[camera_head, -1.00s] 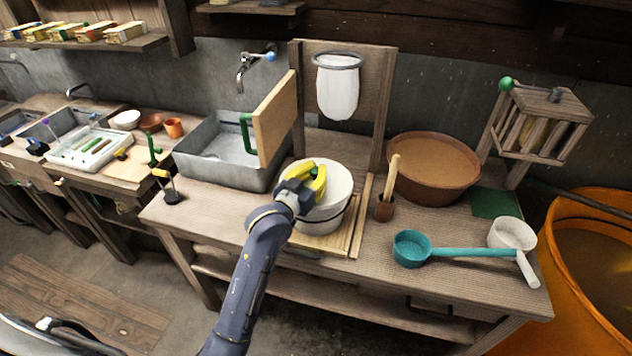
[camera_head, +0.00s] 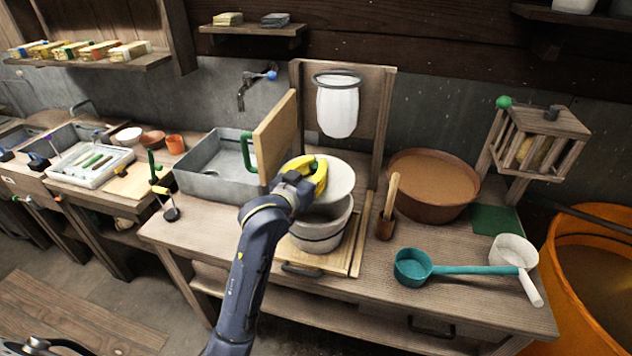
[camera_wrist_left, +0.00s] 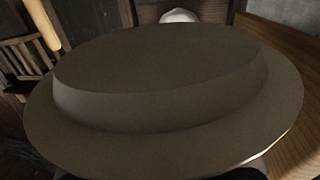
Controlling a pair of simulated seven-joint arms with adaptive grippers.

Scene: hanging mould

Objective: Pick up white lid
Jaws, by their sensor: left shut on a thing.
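The white lid (camera_head: 340,181) is tilted above the white bucket (camera_head: 319,236), its right part showing past my gripper. The bucket stands on a wooden board on the bench, and part of its mouth is uncovered below the lid. My left gripper (camera_head: 318,178), with yellow fingers, is shut on the lid. The fingers hide the lid's left part in the head view. In the left wrist view the lid (camera_wrist_left: 160,85) fills most of the picture as a broad, shaded disc with a raised step.
A metal sink (camera_head: 205,176) and an upright wooden panel with a green handle (camera_head: 248,152) stand left of the bucket. A brown basin (camera_head: 432,205), a pestle in a cup (camera_head: 386,226) and a teal ladle (camera_head: 412,267) are to the right. A white bag (camera_head: 338,108) hangs behind.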

